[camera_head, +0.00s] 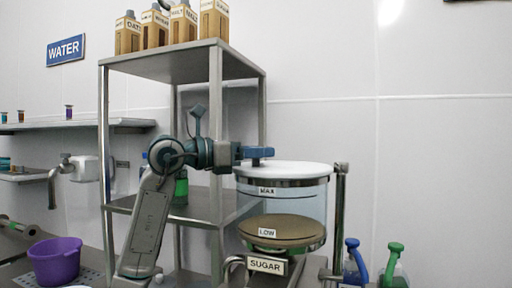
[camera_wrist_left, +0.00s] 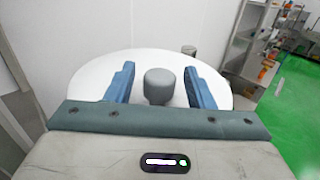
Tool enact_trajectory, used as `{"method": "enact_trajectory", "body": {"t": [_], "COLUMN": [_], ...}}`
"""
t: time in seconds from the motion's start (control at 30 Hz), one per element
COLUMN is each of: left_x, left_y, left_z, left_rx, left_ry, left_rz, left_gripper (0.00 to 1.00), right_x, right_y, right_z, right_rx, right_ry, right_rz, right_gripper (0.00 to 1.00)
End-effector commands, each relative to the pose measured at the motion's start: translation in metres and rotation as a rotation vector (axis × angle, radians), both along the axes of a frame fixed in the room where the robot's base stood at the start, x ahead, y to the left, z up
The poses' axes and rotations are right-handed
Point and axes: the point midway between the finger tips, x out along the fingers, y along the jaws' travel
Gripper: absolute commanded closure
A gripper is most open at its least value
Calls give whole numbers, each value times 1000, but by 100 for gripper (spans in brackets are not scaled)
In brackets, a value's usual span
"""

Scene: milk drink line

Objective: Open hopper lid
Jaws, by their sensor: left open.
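The sugar hopper (camera_head: 315,205) is a clear cylinder with MAX, LOW and SUGAR labels and brown contents near the LOW mark. Its white round lid (camera_head: 300,168) lies flat on top, closed. In the left wrist view the lid (camera_wrist_left: 82,88) has a grey round knob (camera_wrist_left: 158,86) at its middle. My left gripper (camera_head: 262,153) is at the lid's top left in the head view. In the wrist view its blue fingers (camera_wrist_left: 158,84) are open, one on each side of the knob, with gaps between. My right gripper is not in view.
A metal shelf (camera_head: 180,62) with several cartons on top stands behind my left arm. A post (camera_head: 340,215) rises at the hopper's right. Blue (camera_head: 353,262) and green (camera_head: 395,268) bottles stand right of it. A purple bucket (camera_head: 55,261) is at lower left.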

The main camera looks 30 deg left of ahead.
Motion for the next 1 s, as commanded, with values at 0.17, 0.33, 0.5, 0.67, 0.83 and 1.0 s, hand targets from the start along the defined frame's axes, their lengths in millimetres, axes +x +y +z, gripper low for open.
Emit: {"method": "enact_trajectory", "body": {"t": [0.17,0.33,0.5,0.67,0.83,1.0], "left_x": [2,2,1,2,12,22], "left_y": [-1,-1,-1,-1,6,14], "left_z": [-1,0,0,0,1,0], "left_rx": [0,0,-1,0,1,-2], "left_ry": [0,0,1,1,10,5], "left_rz": [0,0,0,-2,-57,-121], "left_gripper": [51,59,93,100,100,100], "right_x": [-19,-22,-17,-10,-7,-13], "right_y": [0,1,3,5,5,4], "right_z": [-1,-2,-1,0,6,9], "right_rx": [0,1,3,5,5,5], "right_ry": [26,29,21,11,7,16], "right_rz": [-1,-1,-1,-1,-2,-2], "right_gripper": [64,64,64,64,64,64]}}
